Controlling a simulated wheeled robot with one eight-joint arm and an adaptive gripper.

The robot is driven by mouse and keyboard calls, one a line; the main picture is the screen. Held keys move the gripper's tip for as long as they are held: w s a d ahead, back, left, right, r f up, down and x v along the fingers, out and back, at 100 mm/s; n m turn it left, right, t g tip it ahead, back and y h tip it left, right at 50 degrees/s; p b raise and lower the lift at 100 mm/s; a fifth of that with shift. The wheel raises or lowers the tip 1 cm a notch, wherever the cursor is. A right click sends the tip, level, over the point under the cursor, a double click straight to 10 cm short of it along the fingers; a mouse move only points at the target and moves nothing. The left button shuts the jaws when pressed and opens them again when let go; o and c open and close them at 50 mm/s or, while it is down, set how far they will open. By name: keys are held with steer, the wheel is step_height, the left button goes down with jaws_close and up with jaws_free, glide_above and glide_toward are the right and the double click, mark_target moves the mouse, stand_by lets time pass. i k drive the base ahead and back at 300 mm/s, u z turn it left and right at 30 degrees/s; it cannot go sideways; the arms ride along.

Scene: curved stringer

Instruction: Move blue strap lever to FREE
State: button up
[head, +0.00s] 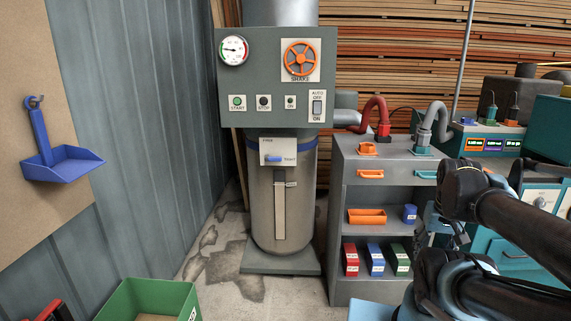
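The blue strap lever (274,159) sits on a white plate (266,147) on the front of the grey drum, below the control panel. A blue strap (309,143) runs around the drum at that height. My arm is folded at the right, well away from the lever. What may be my gripper (438,226) is partly hidden there, its fingers unclear.
The grey control panel (228,80) above carries a gauge (233,50), an orange wheel (300,58) and buttons. A grey shelf cabinet (341,215) with bins and hoses stands right of the drum. A green crate (150,294) sits lower left. Floor before the drum is clear.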

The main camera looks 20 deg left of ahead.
mark_target(268, 158)
steer(key=u, duration=1.2)
